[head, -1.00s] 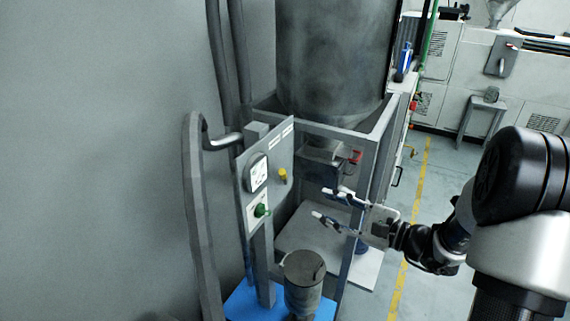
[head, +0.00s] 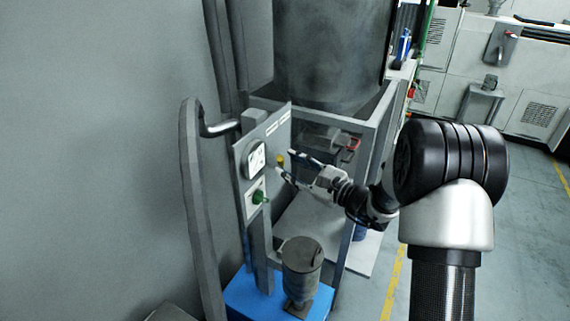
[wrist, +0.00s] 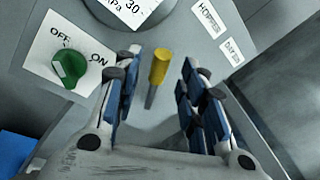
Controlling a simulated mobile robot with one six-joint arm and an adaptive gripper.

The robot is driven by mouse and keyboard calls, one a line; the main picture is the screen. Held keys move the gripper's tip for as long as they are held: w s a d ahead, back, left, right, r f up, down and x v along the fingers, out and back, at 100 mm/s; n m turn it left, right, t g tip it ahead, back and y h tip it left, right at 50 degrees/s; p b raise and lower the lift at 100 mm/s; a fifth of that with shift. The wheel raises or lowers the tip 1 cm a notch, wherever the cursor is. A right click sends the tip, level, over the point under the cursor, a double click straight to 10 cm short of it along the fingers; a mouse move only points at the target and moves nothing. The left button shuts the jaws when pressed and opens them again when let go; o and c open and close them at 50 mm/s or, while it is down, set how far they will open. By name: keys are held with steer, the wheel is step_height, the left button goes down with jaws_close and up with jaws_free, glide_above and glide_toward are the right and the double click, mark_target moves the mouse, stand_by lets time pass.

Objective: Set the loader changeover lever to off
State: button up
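The changeover lever (wrist: 158,68) has a yellow grip on a thin grey stem and stands out from a grey panel (wrist: 185,22). Its yellow grip also shows in the head view (head: 281,160). My gripper (head: 286,165) is at the panel front. In the wrist view my gripper (wrist: 162,66) is open, with one blue-padded finger on each side of the yellow grip and a visible gap to both. Two white labels, seemingly HOPPER (wrist: 208,18) and DRYER (wrist: 231,51), lie up and right of the lever. No OFF mark shows beside the lever itself.
A green knob (wrist: 69,70) on a white OFF/ON plate sits left of my fingers. A round gauge (head: 256,160) is above that knob. A grey canister (head: 301,268) stands on a blue base below. A frame post and large grey drum (head: 330,55) are behind.

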mark_target(282, 164)
steer(key=shift+x, duration=1.45)
steer(key=shift+c, duration=0.3)
jaws_close()
